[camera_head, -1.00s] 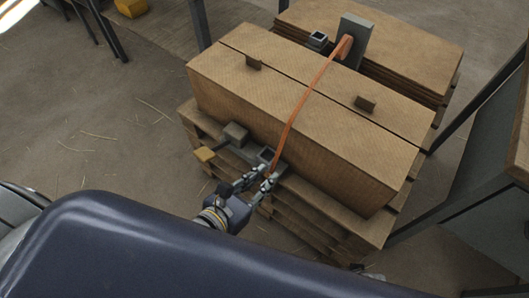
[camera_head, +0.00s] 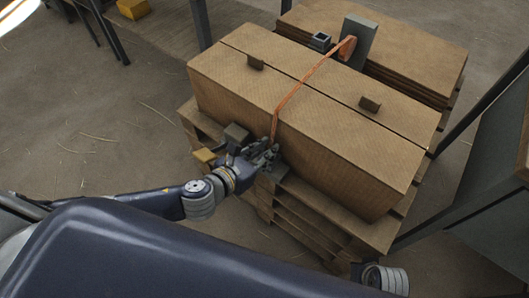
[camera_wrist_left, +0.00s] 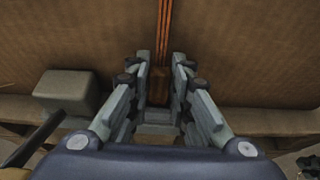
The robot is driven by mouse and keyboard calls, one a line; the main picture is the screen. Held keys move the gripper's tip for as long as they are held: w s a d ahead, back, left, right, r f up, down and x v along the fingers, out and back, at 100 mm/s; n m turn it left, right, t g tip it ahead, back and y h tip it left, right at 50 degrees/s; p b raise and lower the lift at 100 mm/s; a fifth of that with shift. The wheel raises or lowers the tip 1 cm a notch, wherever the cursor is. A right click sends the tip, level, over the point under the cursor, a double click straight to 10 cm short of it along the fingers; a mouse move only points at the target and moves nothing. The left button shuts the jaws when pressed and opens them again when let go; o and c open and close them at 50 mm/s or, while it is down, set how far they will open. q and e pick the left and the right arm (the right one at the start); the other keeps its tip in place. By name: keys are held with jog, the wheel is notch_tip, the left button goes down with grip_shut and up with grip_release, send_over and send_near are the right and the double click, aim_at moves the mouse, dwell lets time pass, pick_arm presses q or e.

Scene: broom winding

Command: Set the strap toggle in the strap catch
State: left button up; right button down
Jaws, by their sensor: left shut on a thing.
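The orange strap (camera_head: 310,82) runs from a grey upright plate on the far side, over the cardboard boxes and down their near face to my left gripper (camera_head: 272,154). In the left wrist view the strap (camera_wrist_left: 164,30) comes down to a brown toggle (camera_wrist_left: 159,84) between the fingers of my left gripper (camera_wrist_left: 158,75), which is shut on it. The strap catch on the near pallet edge is mostly hidden behind this gripper; I cannot tell whether the toggle touches it. The fingers of my right gripper are not in view.
A grey block (camera_head: 236,132) with a yellow-ended lever (camera_head: 204,156) is left of my left gripper; the block (camera_wrist_left: 66,90) also shows in the wrist view. The boxes (camera_head: 300,110) rest on a wooden pallet (camera_head: 340,228). A dark square socket (camera_head: 320,41) stands behind.

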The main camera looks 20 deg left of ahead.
pick_arm(q)
jog(key=shift+f, duration=0.15)
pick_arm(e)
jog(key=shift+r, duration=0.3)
pick_arm(q)
jog(key=shift+f, duration=0.1)
jog(key=o, duration=0.8)
jog(key=shift+o, duration=0.2)
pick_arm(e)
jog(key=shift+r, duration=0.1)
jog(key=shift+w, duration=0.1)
pick_arm(q)
jog(key=shift+s, duration=0.1)
jog(key=p+v, duration=0.1)
jog(key=v, duration=1.1)
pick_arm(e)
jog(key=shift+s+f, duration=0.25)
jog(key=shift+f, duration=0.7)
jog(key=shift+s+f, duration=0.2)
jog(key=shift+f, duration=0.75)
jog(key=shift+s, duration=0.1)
